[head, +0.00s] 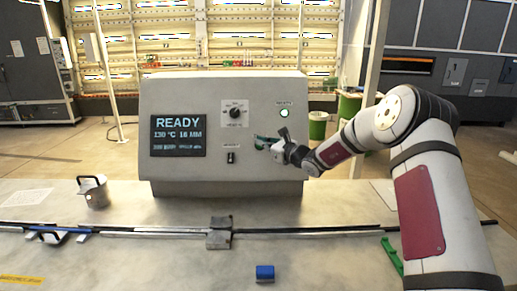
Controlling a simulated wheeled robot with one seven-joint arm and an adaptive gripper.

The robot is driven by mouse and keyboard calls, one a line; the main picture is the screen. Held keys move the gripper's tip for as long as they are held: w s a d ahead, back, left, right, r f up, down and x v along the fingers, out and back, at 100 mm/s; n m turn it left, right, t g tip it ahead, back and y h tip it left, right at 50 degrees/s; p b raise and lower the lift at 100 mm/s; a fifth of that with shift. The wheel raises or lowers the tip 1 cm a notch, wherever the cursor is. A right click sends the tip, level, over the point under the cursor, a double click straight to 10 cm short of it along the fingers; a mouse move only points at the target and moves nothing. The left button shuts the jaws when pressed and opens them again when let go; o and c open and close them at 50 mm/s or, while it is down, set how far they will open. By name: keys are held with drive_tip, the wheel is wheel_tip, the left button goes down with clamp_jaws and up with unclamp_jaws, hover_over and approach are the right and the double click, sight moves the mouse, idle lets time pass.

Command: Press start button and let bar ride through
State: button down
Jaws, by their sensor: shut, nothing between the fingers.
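The control box (165,100) stands on the table and its screen (178,136) reads READY, with smaller text below. My gripper (266,142) is shut, at the right part of the box's front face. A green part shows at its fingertips; I cannot tell whether this is the start button or whether the tips touch it. A lit round lamp (284,113) sits above the gripper. A long thin dark bar or rail (130,231) runs across the table and passes through a small grey block (219,234).
A knob (236,112) and a small switch (230,157) are on the box's front. A metal pot (93,191) stands at the left. A blue block (265,273) lies at the front middle, and a green piece (391,254) lies beside my arm.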

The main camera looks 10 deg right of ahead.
drive_tip(key=shift+w+d+f+b, duration=0.1)
drive_tip(key=shift+w+f+b, duration=0.25)
drive_tip(key=shift+w, duration=0.25)
drive_tip(key=shift+w+d+f+b, duration=0.15)
drive_tip(key=shift+w+f+b, duration=0.1)
drive_tip(key=shift+w+b, duration=0.25)
drive_tip(key=shift+w+d+f+b, duration=0.1)
drive_tip(key=shift+w+f+b, duration=0.25)
drive_tip(key=shift+w, duration=0.3)
drive_tip(key=shift+w, duration=0.15)
drive_tip(key=shift+w+f+b, duration=0.15)
drive_tip(key=shift+w+b, duration=0.1)
drive_tip(key=shift+b, duration=0.05)
drive_tip(key=shift+w+d+f+b, duration=0.15)
drive_tip(key=shift+w+f+b, duration=0.05)
drive_tip(key=shift+w+b, duration=0.25)
idle(0.9)
drive_tip(key=shift+s, duration=0.1)
drive_tip(key=shift+s+r+p, duration=0.35)
drive_tip(key=shift+s+p, duration=0.45)
